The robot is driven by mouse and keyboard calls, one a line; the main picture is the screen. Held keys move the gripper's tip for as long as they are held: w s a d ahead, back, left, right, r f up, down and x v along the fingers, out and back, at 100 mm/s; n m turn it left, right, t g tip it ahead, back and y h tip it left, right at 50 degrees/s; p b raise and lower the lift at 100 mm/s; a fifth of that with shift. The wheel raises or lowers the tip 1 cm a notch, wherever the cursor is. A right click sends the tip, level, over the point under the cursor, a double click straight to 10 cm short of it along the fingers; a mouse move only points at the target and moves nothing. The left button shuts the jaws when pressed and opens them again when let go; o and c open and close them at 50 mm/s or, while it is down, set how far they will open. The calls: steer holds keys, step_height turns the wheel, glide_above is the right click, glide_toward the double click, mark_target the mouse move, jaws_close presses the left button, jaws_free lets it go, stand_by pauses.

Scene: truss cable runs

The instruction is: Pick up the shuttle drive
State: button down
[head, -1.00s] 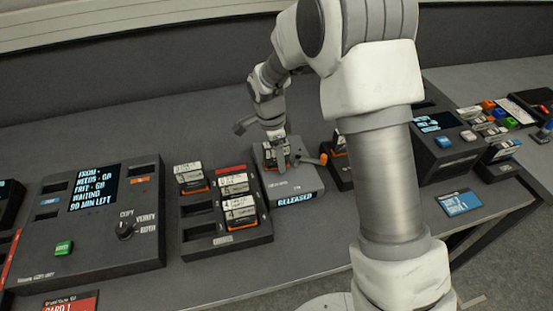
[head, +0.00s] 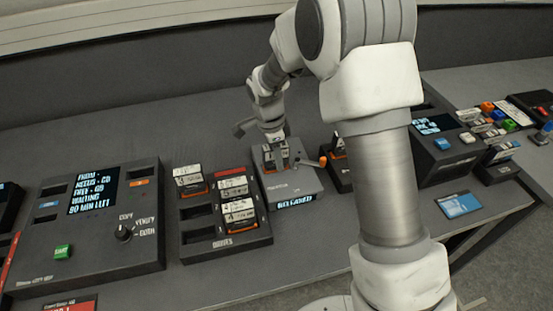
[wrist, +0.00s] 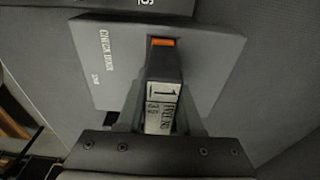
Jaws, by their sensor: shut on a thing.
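My gripper (head: 276,157) is at the grey dock (head: 300,185), whose front display reads "RELEASED". In the wrist view my gripper (wrist: 165,112) is shut on a dark drive (wrist: 165,64) with an orange end and a white label bearing a large 1. The fingers lie along both sides of the drive, and the dock (wrist: 215,50) is behind it. I cannot tell whether the drive's lower end is still in the dock's slot. In the head view the fingers hide much of the drive.
A dark rack (head: 228,243) with several labelled drives stands left of the dock. An orange-knobbed lever (head: 322,161) is on the dock's right. A console with a screen (head: 93,190) stands further left. A blue card (head: 460,204) lies at the right. Bare table lies behind the dock.

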steer(key=shift+r, duration=0.55)
step_height(320, 180, up, 3)
steer(key=shift+s+r, duration=0.15)
steer(key=shift+r, duration=0.05)
steer(key=s+d+r, duration=0.2)
steer(key=s+r, duration=0.4)
steer(key=s, duration=0.5)
steer(key=w+d+f+n+t+y+p, duration=0.1)
steer(key=w+d+n+p, duration=0.4)
steer(key=d+n, duration=0.7)
steer(key=n, duration=0.2)
steer(key=shift+w+d+n, duration=0.15)
steer(key=shift+n, duration=0.25)
